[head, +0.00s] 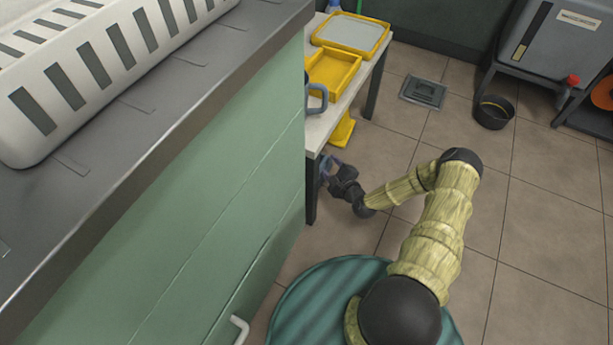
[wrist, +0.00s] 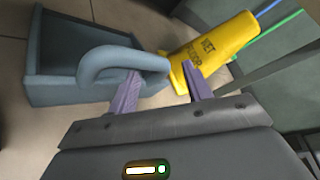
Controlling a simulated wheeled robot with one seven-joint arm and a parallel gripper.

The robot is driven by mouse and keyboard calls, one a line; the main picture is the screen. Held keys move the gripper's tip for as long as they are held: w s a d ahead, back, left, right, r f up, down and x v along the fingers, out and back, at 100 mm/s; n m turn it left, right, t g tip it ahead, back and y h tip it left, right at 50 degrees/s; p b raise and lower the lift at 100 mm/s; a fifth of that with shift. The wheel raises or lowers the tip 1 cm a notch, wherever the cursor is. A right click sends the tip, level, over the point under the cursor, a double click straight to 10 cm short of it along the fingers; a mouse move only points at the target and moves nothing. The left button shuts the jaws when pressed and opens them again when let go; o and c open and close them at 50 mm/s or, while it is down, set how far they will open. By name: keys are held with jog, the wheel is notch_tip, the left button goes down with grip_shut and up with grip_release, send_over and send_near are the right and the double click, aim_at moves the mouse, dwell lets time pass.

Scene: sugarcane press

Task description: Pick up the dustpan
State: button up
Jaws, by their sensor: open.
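The dustpan (wrist: 80,97) is blue-grey, box-shaped and open-topped, with a thick loop handle (wrist: 112,52). It fills the upper left of the wrist view and rests on the tiled floor. My gripper (wrist: 160,86) is open, with its two purple fingers apart. The left finger shows inside the handle loop and the right finger just outside it, so the handle's right end appears between them. I cannot tell the exact depth, and nothing is gripped. In the head view my gripper (head: 329,166) is low beside the table leg; the table hides most or all of the dustpan.
A yellow wet-floor sign (wrist: 226,45) stands close behind the handle and also shows under the table (head: 342,131). The table (head: 340,100) carries yellow trays (head: 333,75). A green cabinet (head: 220,190) is at left. A black bucket (head: 494,112) stands far right. Open floor lies right.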

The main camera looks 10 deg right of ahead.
aim_at(326, 160)
jog(key=w+b, duration=0.1)
jog(key=w+f+b, duration=0.1)
jog(key=b, duration=0.1)
jog(key=w+f+b, duration=0.1)
jog(key=w, duration=0.1)
jog(key=shift+a, duration=0.25)
jog(key=shift+w+a+b, duration=0.25)
jog(key=shift+w+b, duration=0.1)
jog(key=shift+w, duration=0.05)
jog(key=shift+r, duration=0.1)
jog(key=shift+d, duration=0.2)
jog(key=shift+a, duration=0.15)
grip_shut()
